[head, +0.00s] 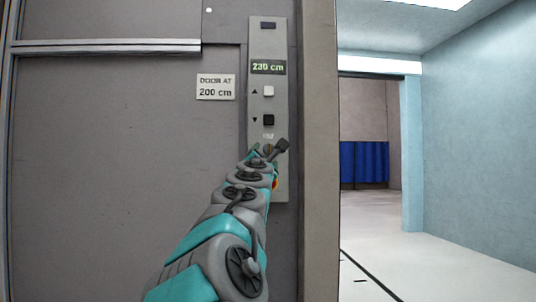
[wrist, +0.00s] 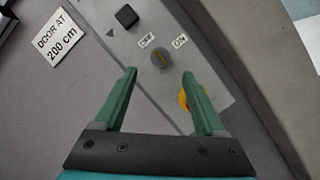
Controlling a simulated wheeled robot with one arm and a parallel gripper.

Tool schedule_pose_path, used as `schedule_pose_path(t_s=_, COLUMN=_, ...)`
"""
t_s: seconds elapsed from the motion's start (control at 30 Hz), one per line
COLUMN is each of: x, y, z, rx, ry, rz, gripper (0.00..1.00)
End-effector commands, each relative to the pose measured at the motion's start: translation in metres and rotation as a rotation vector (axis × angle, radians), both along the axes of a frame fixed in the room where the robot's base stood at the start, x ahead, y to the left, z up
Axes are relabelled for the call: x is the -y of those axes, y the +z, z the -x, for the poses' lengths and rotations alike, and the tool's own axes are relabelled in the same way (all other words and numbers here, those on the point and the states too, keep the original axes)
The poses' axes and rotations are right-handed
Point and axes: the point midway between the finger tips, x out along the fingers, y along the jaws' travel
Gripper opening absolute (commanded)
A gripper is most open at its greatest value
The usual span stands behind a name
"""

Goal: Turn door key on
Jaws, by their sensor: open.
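The door key (wrist: 158,60) is a small round grey knob with a darker raised grip, on the grey control panel (wrist: 205,55). In the wrist view it sits below the OFF label (wrist: 147,40) and the ON label (wrist: 180,41). The exact way it points is hard to tell. My gripper (wrist: 159,74) is open and empty. Its green fingertips stand left and right of the key, slightly below it in the picture, with gaps on both sides. In the head view my arm and gripper cover the panel's lower part, and the key does not show clearly there.
A yellow and red round button (wrist: 183,100) lies partly behind the right finger. Above the key are a black button (head: 268,119), a white button (head: 268,91) and a display (head: 268,67) reading 230 cm. A sign (head: 215,87) reads DOOR AT 200 cm. Open floor lies right.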

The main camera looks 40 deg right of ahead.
Motion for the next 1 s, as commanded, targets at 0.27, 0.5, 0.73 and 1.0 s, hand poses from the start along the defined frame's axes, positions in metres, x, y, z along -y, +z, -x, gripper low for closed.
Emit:
schedule_pose_path(t_s=0.27, x=0.021, y=0.009, z=-0.022, rx=0.0, ry=0.002, rz=-0.003, gripper=0.72)
schedule_pose_path(t_s=0.5, x=0.036, y=0.016, z=-0.038, rx=0.002, ry=0.002, rz=-0.003, gripper=0.72)
schedule_pose_path(t_s=0.73, x=0.045, y=0.018, z=-0.046, rx=0.001, ry=-0.002, rz=-0.003, gripper=0.72)
schedule_pose_path(t_s=1.0, x=0.046, y=0.018, z=-0.046, rx=0.001, ry=-0.003, rz=-0.003, gripper=0.72)
